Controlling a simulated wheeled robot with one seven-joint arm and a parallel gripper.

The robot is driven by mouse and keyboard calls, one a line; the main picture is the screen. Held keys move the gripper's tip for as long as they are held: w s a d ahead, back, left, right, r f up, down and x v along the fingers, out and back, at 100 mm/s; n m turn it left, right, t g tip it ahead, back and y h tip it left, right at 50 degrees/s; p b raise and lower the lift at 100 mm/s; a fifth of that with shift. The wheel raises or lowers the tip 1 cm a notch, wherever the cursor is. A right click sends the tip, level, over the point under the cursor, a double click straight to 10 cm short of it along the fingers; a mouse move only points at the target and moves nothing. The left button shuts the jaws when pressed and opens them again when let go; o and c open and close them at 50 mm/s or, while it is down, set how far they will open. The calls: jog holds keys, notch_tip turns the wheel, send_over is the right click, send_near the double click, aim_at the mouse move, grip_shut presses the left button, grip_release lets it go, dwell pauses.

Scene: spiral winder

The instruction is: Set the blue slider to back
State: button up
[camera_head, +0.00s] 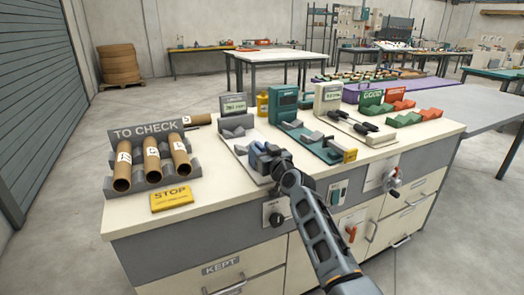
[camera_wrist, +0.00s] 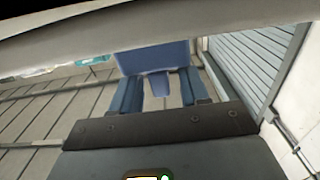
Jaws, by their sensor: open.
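A blue block (camera_wrist: 155,57), which looks like the blue slider, shows in the wrist view with a narrow tab pointing towards my gripper (camera_wrist: 160,92). The two fingers stand apart, one on each side of the tab, and I see no clear contact. In the head view my gripper (camera_head: 268,160) is low over a grey plate at the middle of the bench.
A TO CHECK rack (camera_head: 145,133) with brown tubes and a yellow STOP sign (camera_head: 172,198) stand left. A grey display (camera_head: 233,105) stands behind my gripper. A green device (camera_head: 284,103) and a long green fixture (camera_head: 312,142) are close on the right.

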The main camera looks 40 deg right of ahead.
jog(key=shift+c, duration=0.3)
grip_shut()
jog(key=v, duration=0.4)
jog(key=shift+p, duration=0.3)
jog(key=shift+s+f, duration=0.1)
jog(key=shift+s, duration=0.1)
jog(key=shift+o, duration=0.3)
grip_release()
jog(key=shift+a, duration=0.1)
jog(key=shift+s, duration=0.1)
